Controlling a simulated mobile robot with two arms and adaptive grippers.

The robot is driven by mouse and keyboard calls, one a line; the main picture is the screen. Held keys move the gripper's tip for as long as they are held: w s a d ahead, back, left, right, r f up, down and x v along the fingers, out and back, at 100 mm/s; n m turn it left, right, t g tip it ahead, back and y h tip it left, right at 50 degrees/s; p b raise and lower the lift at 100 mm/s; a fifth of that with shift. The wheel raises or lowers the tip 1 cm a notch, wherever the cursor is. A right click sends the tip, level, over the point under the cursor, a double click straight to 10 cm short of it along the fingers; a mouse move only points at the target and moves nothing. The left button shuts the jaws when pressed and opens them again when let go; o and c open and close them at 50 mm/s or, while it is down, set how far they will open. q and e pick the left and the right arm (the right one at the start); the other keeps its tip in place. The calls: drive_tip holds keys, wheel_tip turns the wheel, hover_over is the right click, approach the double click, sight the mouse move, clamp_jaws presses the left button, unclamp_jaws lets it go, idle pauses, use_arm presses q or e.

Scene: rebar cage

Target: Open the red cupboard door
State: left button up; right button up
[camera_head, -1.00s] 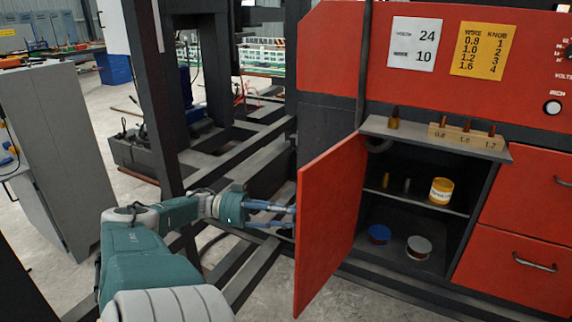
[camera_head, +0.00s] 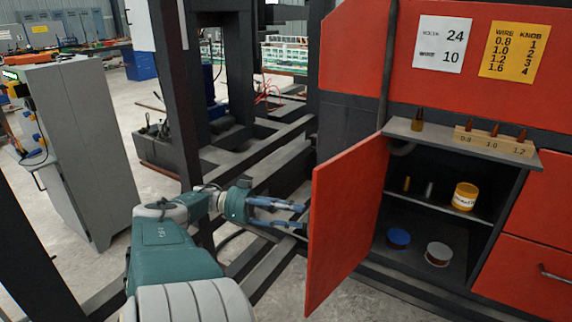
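The red cupboard door (camera_head: 345,218) stands swung well open, hinged on the left side of the dark cupboard (camera_head: 432,228). The shelves inside are in plain view. My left gripper (camera_head: 305,215) is at the outer face of the door, near its free edge. Its blue fingers are spread apart and reach the door's left edge, where the tips are partly hidden. I cannot tell whether they touch it. No handle shows on the door from here. My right gripper is not in view.
A yellow tin (camera_head: 465,196), a blue spool (camera_head: 398,238) and a grey spool (camera_head: 439,254) stand inside. A wooden block (camera_head: 493,140) with copper tips sits on the ledge above. Dark steel beams lie behind my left arm. A grey cabinet (camera_head: 85,150) stands at left.

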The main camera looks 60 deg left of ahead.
use_arm(q)
drive_tip(key=shift+v, duration=1.4)
